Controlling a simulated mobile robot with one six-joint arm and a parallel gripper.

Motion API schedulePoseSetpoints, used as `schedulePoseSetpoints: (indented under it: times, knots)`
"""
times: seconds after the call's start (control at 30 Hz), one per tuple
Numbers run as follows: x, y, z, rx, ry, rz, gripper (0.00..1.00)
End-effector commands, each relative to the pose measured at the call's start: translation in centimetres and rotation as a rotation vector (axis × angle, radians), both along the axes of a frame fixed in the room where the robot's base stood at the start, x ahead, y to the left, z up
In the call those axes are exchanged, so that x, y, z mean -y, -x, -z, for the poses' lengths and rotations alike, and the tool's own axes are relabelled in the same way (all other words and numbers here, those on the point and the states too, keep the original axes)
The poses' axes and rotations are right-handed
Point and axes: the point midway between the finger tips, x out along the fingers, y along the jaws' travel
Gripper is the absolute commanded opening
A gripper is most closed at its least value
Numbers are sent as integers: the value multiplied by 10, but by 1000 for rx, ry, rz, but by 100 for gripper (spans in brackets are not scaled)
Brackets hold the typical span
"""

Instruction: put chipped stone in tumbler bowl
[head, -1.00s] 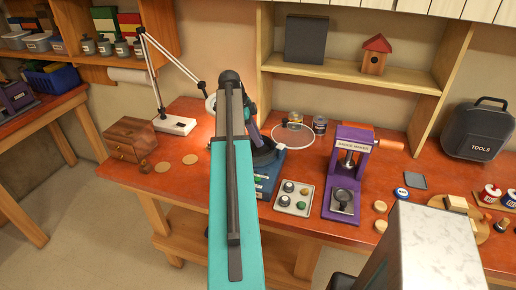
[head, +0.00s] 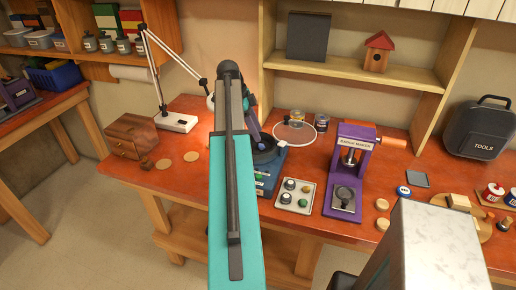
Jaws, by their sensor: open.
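The tumbler bowl (head: 268,157) is a dark round bowl on a blue machine base, just right of my arm. A small greenish spot shows in the bowl, too small to tell whether it is the chipped stone. A pale tray (head: 294,209) in front holds several small round stones, dark and green; I cannot tell whether one is chipped. My gripper (head: 253,126) is open above the back left of the bowl. My arm hides much of it, and a purple part shows.
A purple badge maker (head: 345,175) with an orange handle stands right of the tray. Cans (head: 297,117) and a clear disc (head: 294,133) are behind the bowl. A white lamp (head: 176,122) and wooden drawers (head: 131,137) stand left. Free bench lies around two round tan discs (head: 191,156).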

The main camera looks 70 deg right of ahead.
Motion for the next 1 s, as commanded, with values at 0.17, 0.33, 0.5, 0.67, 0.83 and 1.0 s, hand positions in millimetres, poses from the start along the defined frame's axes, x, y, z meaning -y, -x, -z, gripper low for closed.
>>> schedulePoseSetpoints:
  times: [0.17, 0.33, 0.5, 0.67, 0.83, 1.0]
  knots:
    - [-1, -9, -19, 0, 1, -2, 44]
    - [-3, -17, -40, 1, 2, -1, 44]
    - [-5, -26, -60, 1, 3, -1, 44]
    - [-7, -33, -80, 1, 2, -1, 44]
    - [-9, -39, -98, 0, 1, 0, 44]
    - [-11, -42, -105, 0, 0, 0, 44]
